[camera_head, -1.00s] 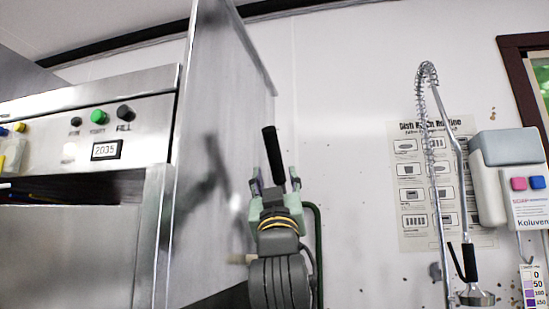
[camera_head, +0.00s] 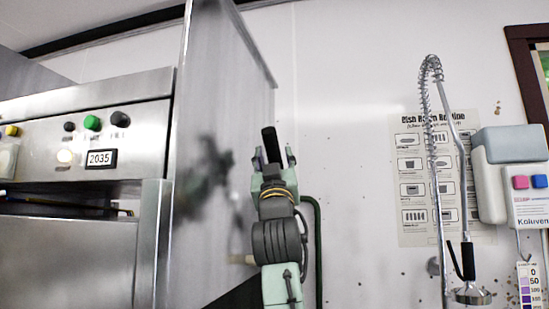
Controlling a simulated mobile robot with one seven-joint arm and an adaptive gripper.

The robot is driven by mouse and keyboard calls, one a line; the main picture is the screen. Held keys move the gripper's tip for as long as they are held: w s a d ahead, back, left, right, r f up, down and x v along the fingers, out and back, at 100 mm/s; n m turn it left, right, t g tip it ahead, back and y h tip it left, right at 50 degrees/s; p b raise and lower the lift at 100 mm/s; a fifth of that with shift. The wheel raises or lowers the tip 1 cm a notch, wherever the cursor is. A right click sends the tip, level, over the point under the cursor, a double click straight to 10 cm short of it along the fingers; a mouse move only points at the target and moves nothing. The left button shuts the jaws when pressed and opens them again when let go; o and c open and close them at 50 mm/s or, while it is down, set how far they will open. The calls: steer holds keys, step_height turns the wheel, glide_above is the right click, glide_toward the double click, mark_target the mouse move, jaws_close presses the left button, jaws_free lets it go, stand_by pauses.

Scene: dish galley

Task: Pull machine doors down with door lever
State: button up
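The dish machine fills the left side, with a steel control panel (camera_head: 135,140) above and a steel door panel (camera_head: 65,260) below. A dark gap separates the two. The door lever's black grip (camera_head: 270,142) stands nearly upright to the right of the machine's tall steel side (camera_head: 225,120). My gripper (camera_head: 274,154) points up with its fingers apart, one on each side of the grip in the picture. Whether the fingers touch the grip is not clear. The lower part of the lever is hidden by my gripper.
A spray hose (camera_head: 437,150), a poster (camera_head: 412,185) and a dispenser (camera_head: 510,150) are farther right. Open space lies between pipe and hose.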

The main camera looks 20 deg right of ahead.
jaws_close()
stand_by(0.3)
stand_by(0.3)
